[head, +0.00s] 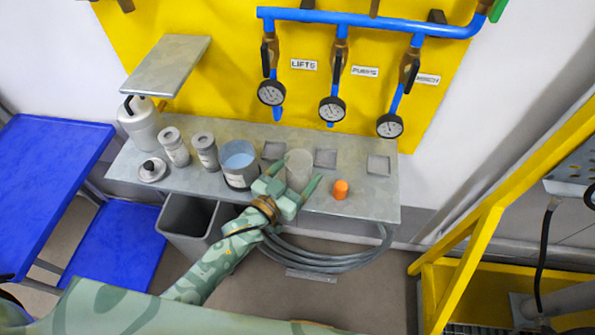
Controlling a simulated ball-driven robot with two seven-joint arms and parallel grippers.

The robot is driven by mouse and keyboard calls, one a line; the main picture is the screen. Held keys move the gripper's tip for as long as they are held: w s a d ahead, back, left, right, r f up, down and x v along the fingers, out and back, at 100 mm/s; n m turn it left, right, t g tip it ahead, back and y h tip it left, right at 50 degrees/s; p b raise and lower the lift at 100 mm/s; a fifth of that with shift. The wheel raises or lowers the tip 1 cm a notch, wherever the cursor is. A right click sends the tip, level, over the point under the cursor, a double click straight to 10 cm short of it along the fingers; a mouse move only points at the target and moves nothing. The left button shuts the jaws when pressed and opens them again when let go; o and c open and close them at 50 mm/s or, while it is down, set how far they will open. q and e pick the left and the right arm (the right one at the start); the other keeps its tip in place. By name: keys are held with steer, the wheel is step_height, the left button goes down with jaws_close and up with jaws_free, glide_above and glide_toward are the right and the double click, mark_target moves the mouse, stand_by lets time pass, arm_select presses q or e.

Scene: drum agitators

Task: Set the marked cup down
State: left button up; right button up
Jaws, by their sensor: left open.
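A translucent grey cup (298,163) is upright at the front middle of the metal shelf (350,207). It appears to stand on the shelf, but my gripper hides its lower front. No marking on it can be made out. My left gripper (295,181) is open, with one finger on each side of the cup. I cannot tell whether the fingers touch it. My right gripper is not in view.
Left of the cup stand a pot with blue contents (239,161), two grey canisters (174,147), a white jug (139,124) and a lid (152,170). An orange cap (340,189) is to the right. Square plates (378,166) lie behind. A bin (183,222) is below.

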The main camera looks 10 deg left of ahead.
arm_select(q)
steer(key=shift+r, duration=0.2)
steer(key=p+v, duration=0.1)
steer(key=v, duration=1.1)
steer(key=shift+p, duration=0.3)
steer(key=shift+w+d, duration=0.1)
stand_by(0.4)
